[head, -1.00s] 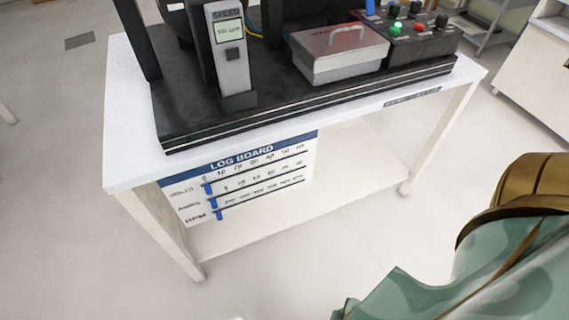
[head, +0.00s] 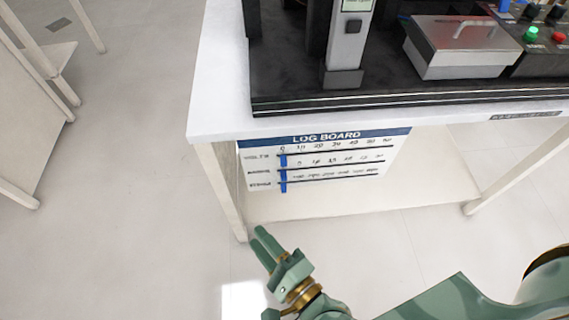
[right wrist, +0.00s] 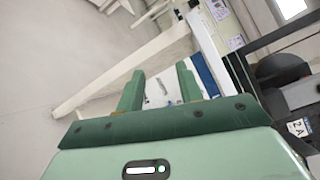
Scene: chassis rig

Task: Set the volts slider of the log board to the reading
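The log board (head: 345,171) hangs below the front edge of the table, with a dark blue title band and three slider rows. The volts slider (head: 283,160) is the blue tab on the top row, at the left end by the 0 mark. Two more blue tabs sit below it at the left ends of their rows. My right gripper (head: 262,238) is below and left of the board, apart from it and empty. In the right wrist view its green fingers (right wrist: 160,84) stand apart, with part of the board beyond. My left gripper is out of view. No volts reading is visible.
The white table (head: 222,100) carries a black rig base (head: 300,101), a grey speed display post (head: 346,50), a metal box (head: 460,48) and a button panel (head: 545,50). A table leg (head: 222,190) stands just left of the board. The floor in front is clear.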

